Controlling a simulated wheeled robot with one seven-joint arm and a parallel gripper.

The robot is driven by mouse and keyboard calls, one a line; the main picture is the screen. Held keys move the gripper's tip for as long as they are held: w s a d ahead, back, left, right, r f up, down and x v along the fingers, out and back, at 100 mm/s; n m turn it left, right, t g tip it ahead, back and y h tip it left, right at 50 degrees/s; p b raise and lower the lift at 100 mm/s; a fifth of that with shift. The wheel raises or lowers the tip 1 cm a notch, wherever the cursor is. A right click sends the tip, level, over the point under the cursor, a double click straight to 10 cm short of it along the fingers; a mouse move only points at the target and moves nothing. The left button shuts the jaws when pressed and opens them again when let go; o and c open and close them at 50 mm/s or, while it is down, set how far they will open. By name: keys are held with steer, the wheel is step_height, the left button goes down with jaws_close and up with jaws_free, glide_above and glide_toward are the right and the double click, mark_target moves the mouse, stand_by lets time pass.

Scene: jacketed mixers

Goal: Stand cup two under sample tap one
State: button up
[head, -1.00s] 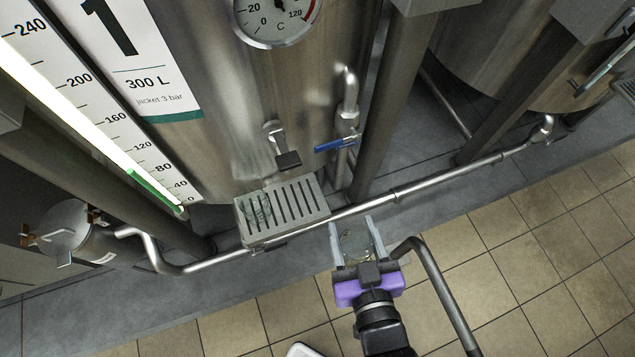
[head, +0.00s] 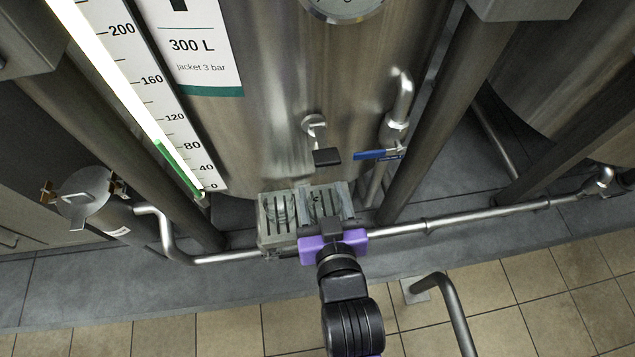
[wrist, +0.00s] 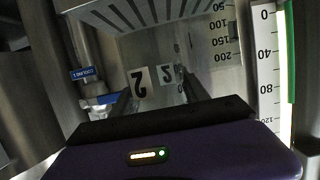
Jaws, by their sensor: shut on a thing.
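My gripper (head: 325,197) is shut on a clear cup, seen in the wrist view with a label reading 2, cup two (wrist: 140,83). In the head view the cup is mostly hidden by the gripper and hard to make out. The gripper is over the right part of a slatted drip tray (head: 264,232), in front of the vessel. Sample tap one (head: 314,125), with a dark block (head: 327,157) below it, is above and behind the gripper. I cannot tell whether the cup touches the tray. The tray slats also show in the wrist view (wrist: 130,14).
A clear glass-like cup (head: 279,210) appears to stand on the tray's left part, close to my gripper. A blue-handled valve (head: 376,154) is to the right of the tap. A horizontal pipe (head: 460,219) runs beside the tray. A bent grey rail (head: 445,300) stands at front right.

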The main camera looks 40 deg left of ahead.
steer(key=w+a, duration=0.3)
steer(key=shift+w+a, duration=0.1)
steer(key=shift+a, duration=0.25)
steer(key=shift+f+b, duration=0.85)
steer(key=shift+f, duration=0.9)
steer(key=shift+f, duration=0.1)
steer(key=o, duration=1.2)
steer(key=shift+d+r, duration=0.15)
steer(key=shift+r, duration=0.05)
steer(key=p+v, duration=0.2)
steer(key=v, duration=0.9)
steer(key=shift+s+d, duration=0.25)
steer(key=shift+s, duration=0.05)
steer(key=shift+r, duration=0.1)
